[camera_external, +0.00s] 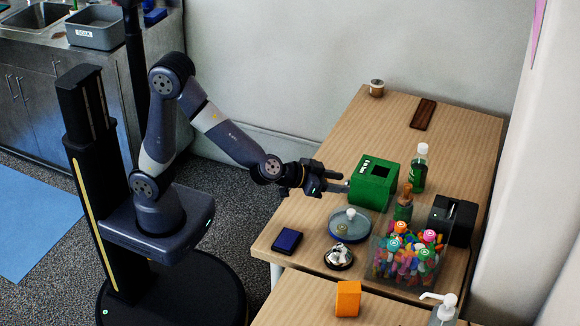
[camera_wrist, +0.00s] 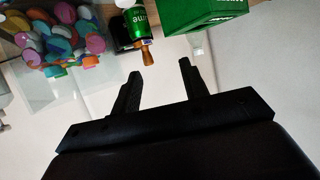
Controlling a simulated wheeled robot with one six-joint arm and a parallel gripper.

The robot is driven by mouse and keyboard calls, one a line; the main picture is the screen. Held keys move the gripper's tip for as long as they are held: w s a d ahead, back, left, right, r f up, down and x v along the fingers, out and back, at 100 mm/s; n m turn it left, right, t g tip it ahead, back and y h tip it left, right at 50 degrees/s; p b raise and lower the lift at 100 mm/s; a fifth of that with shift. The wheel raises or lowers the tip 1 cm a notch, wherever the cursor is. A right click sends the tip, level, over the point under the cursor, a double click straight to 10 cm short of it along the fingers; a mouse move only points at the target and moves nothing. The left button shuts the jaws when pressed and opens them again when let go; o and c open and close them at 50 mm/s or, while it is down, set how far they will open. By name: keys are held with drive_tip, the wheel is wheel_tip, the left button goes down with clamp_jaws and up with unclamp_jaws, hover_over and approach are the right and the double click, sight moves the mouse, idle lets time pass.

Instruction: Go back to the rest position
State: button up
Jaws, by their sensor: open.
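My gripper (camera_external: 341,186) is open at the end of my outstretched arm, just left of a green box (camera_external: 374,183) on the wooden table. In the wrist view my gripper (camera_wrist: 159,80) shows two black fingers spread apart with nothing between them. The green box (camera_wrist: 200,12) is beyond the fingers at the top of that view. From these views I cannot tell whether a fingertip touches the box.
The wooden table (camera_external: 345,135) also bears a green bottle (camera_external: 419,170), a clear bin of colourful pieces (camera_external: 402,262), a round dish (camera_external: 351,226), a dark blue box (camera_external: 287,240) and a black device (camera_external: 453,220). An orange block (camera_external: 347,298) stands in front. A sink counter (camera_external: 30,62) is at the back left.

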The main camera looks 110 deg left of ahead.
drive_tip(key=s+d+f+n+y+b, duration=0.1)
drive_tip(key=s+f, duration=0.1)
drive_tip(key=s, duration=0.5)
drive_tip(key=shift+s+f+g+b, duration=0.2)
drive_tip(key=shift+f+g+b, duration=0.15)
drive_tip(key=shift+g, duration=0.05)
idle(0.7)
